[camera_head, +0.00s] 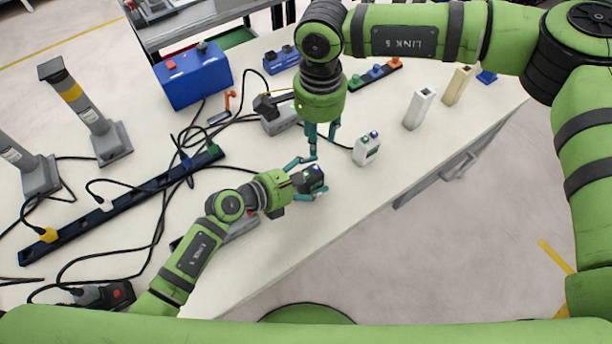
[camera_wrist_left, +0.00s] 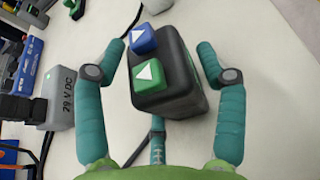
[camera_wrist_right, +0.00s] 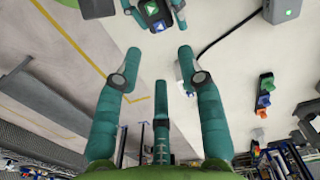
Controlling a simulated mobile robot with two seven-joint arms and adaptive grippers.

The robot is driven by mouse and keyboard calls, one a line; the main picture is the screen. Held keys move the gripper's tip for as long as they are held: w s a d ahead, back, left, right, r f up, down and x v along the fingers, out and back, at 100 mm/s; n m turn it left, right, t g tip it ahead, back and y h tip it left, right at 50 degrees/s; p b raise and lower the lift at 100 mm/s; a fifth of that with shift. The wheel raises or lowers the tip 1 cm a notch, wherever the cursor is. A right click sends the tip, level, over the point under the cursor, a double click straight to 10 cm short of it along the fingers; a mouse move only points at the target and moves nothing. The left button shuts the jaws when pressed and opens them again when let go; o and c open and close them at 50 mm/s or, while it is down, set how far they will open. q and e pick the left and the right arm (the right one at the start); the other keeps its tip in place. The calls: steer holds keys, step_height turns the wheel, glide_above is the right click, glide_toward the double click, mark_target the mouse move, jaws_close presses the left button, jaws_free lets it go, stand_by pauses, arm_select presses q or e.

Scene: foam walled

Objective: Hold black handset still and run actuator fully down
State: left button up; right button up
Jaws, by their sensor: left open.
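The black handset (camera_head: 313,176), with one blue and one green arrow button, is at the table's near side. It fills the middle of the left wrist view (camera_wrist_left: 178,98). My left gripper (camera_head: 318,175) is open, with its fingers on either side of the handset; contact is unclear. My right gripper (camera_head: 321,136) points down above the table, open and empty, just behind the handset. The handset and left fingers show at the top of the right wrist view (camera_wrist_right: 155,14). Two grey column actuators, one with a yellow band (camera_head: 84,110) and another (camera_head: 26,165), stand at left.
A white handset (camera_head: 367,149) stands right of my right gripper. A grey box (camera_wrist_left: 58,108) marked 29 V DC lies behind. A blue case (camera_head: 195,77), a black strip (camera_head: 120,203) and loose cables cover the left. The table's front edge is close.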

arm_select(q)
steer(key=c, duration=1)
arm_select(e)
jaws_close()
